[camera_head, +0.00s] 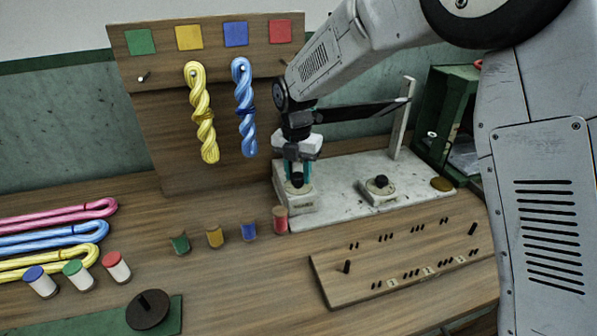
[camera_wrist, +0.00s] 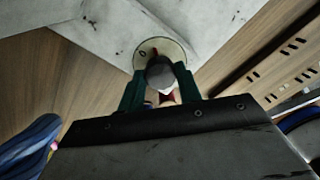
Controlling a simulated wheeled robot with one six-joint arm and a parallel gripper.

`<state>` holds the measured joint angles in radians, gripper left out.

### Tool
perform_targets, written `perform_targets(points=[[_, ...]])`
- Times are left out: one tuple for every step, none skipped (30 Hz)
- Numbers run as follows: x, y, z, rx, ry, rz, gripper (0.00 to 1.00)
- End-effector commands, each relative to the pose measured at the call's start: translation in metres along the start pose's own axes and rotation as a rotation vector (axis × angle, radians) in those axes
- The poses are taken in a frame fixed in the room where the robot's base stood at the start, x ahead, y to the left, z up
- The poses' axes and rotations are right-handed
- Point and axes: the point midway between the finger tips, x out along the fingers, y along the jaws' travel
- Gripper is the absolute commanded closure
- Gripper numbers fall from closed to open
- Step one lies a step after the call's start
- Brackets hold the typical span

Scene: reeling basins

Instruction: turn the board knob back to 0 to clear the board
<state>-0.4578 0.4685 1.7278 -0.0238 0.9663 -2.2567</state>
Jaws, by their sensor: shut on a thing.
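The knob (camera_head: 297,180) is dark and sits on a small pale block at the left end of a white stone slab. My gripper (camera_head: 298,172) points down over it with its teal fingers shut on it. In the wrist view the knob (camera_wrist: 160,72) has a rounded grey top and lies between the dark green fingers of my gripper (camera_wrist: 160,88). A pale round dial (camera_wrist: 177,50) shows behind it, with a small 0-like mark and a red mark. The fingers and knob hide the rest of the dial.
A second knob (camera_head: 380,182) stands on the slab (camera_head: 335,170) to the right. A slotted wooden board (camera_head: 400,262) lies in front. Small coloured spools, including a red one (camera_head: 280,218), stand close by. Yellow (camera_head: 201,115) and blue (camera_head: 243,110) skeins hang behind left.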

Motion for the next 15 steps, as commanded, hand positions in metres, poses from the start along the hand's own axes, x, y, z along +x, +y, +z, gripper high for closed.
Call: perform_targets(points=[[-0.0005,0.0003,0.0002,-0.035,-0.002,0.001,0.88],[-0.0004,0.0003,0.0,-0.05,-0.003,0.001,0.89],[-0.0004,0.0004,-0.0001,-0.061,-0.003,0.001,0.88],[-0.0004,0.0004,-0.0002,-0.064,-0.003,0.001,0.89],[-0.0003,0.0004,-0.0003,-0.063,-0.002,0.001,0.89],[-0.0003,0.0005,-0.0004,-0.062,-0.002,0.001,0.89],[-0.0003,0.0005,-0.0005,-0.061,-0.002,0.0,0.89],[-0.0002,0.0006,-0.0006,-0.061,-0.002,0.0,0.89],[-0.0002,0.0006,-0.0007,-0.061,-0.002,0.0,0.89],[-0.0001,0.0006,-0.0008,-0.061,-0.001,0.0,0.89],[-0.0001,0.0006,-0.0009,-0.06,-0.001,0.0,0.89],[-0.0001,0.0007,-0.001,-0.06,-0.001,0.0,0.89],[0.0,0.0007,-0.0011,-0.06,-0.001,0.0,0.89],[0.0,0.0007,-0.0012,-0.06,-0.001,0.0,0.89],[0.0001,0.0007,-0.0013,-0.06,0.0,0.0,0.89]])
